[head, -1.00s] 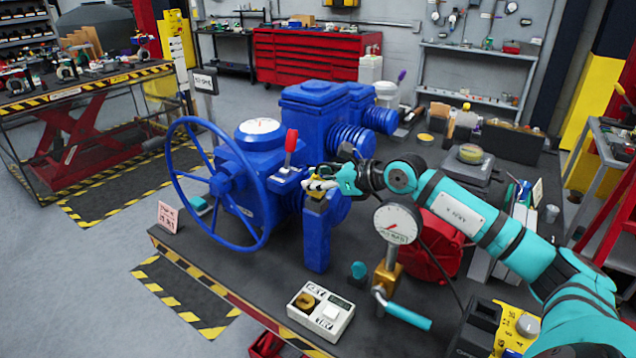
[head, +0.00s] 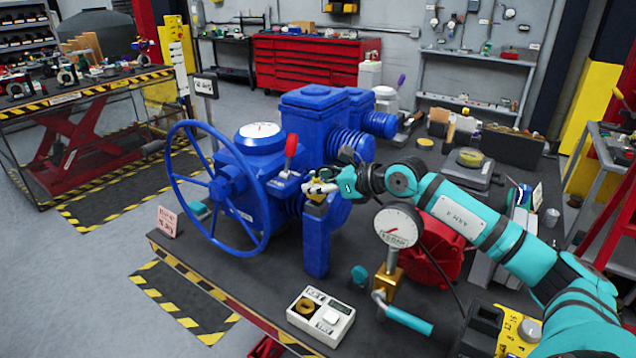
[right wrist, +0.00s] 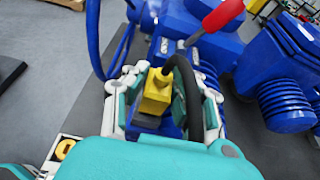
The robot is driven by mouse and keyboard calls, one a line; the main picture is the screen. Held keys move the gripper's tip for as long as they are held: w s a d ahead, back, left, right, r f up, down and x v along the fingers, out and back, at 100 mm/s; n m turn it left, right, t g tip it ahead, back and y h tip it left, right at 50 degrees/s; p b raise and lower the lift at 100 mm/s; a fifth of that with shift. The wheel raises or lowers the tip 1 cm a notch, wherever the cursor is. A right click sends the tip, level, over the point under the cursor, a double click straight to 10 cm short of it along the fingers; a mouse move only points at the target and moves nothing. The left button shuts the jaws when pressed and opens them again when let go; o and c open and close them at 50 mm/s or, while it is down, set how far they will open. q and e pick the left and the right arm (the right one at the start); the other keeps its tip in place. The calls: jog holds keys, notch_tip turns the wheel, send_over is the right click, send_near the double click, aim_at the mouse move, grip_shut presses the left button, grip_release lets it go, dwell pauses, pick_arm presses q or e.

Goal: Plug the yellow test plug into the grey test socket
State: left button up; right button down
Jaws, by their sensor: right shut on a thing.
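The yellow test plug (right wrist: 157,90) is between the fingers of my right gripper (right wrist: 163,100), which is shut on it. A black cable (right wrist: 190,90) curves up from the plug. In the head view my right gripper (head: 322,188) is at the top of the blue post (head: 316,242) in front of the valve actuator, with a little of the plug (head: 317,198) showing below the fingers. A dark part sits under the plug in the right wrist view. I cannot make out the grey test socket or tell whether the plug is seated. My left gripper is not in view.
The blue actuator (head: 262,165) has a large handwheel (head: 225,185) and a red lever (head: 291,145) close to the gripper. A pressure gauge (head: 398,226), a red housing (head: 440,250) and a white switch box (head: 320,318) stand nearby on the dark bench.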

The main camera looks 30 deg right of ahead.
jog(key=shift+s+a+f, duration=0.1)
jog(key=shift+a+f, duration=0.15)
jog(key=shift+f, duration=0.65)
jog(key=c, duration=1)
grip_release()
jog(key=shift+s, duration=0.1)
jog(key=shift+s+d+r, duration=0.1)
jog(key=shift+s+r, duration=0.05)
jog(key=shift+r, duration=0.05)
jog(key=r+v, duration=0.1)
jog(key=v, duration=0.7)
jog(key=shift+w, duration=0.35)
jog(key=shift+d+r, duration=0.15)
